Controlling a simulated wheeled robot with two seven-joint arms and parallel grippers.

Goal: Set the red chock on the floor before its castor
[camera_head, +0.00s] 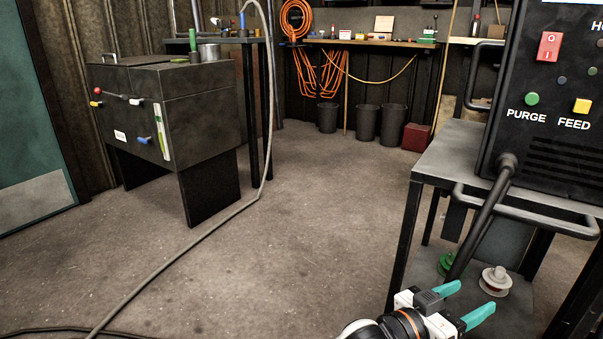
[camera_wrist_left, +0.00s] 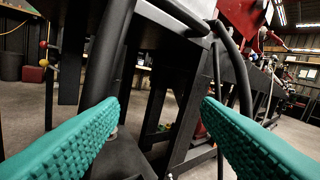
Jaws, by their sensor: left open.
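My left gripper (camera_head: 464,303) is at the lower right of the head view, beside the cart's lower shelf. Its two teal fingers are spread apart with nothing between them, and they also show open in the left wrist view (camera_wrist_left: 160,103). I cannot make out the red chock or the castor in either view. The black cart (camera_head: 468,150) stands at the right, its feet hidden or out of frame. My right gripper is not in view.
A black machine with PURGE and FEED buttons (camera_head: 545,110) sits on the cart. A pale spool (camera_head: 495,281) and a green spool (camera_head: 446,263) are on its lower shelf. A grey hose (camera_head: 190,257) crosses the floor. A red box (camera_head: 416,137) stands far back.

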